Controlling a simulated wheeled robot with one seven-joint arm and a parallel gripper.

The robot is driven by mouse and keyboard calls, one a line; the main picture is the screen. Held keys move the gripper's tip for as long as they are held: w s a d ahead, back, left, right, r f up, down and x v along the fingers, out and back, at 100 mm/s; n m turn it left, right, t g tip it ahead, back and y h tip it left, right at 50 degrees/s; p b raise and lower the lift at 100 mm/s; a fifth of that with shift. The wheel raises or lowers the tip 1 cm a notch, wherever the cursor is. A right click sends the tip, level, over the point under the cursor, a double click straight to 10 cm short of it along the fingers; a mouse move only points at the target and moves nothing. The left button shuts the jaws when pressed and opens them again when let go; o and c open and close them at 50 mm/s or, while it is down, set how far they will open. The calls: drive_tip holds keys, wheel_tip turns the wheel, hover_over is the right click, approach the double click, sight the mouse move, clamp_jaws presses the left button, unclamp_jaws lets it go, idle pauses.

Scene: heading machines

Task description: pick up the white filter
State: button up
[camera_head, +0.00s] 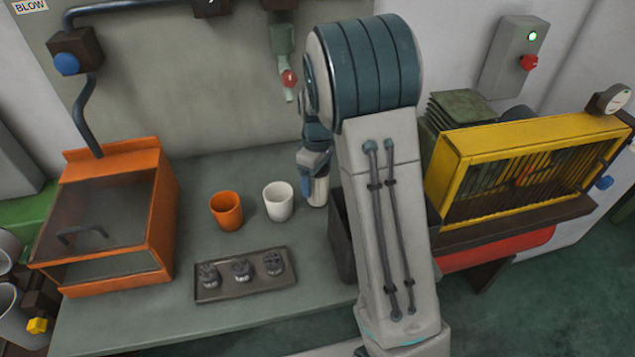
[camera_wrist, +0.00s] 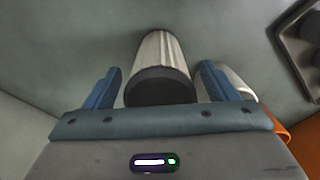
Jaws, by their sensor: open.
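The white filter (camera_wrist: 162,52) is a pale ribbed cylinder with a dark end cap facing the wrist camera. In the head view the filter (camera_head: 318,190) stands on the green bench, right of the white cup, partly hidden by my arm. My gripper (camera_wrist: 160,68) is open, with its blue fingers on either side of the filter. Small gaps show between each finger and the filter. In the head view my gripper (camera_head: 314,163) is at the filter's upper part, mostly hidden behind my arm.
A white cup (camera_head: 278,203) and an orange cup (camera_head: 227,212) stand left of the filter. A dark tray (camera_head: 213,293) with 3 knobbed parts lies in front. An orange cabinet (camera_head: 165,200) is at left. A dark bin (camera_head: 341,240) and yellow grille frame (camera_head: 453,185) are right.

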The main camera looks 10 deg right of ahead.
drive_tip(key=shift+f, duration=0.2)
drive_tip(key=c, duration=1.1)
drive_tip(key=shift+r, duration=0.15)
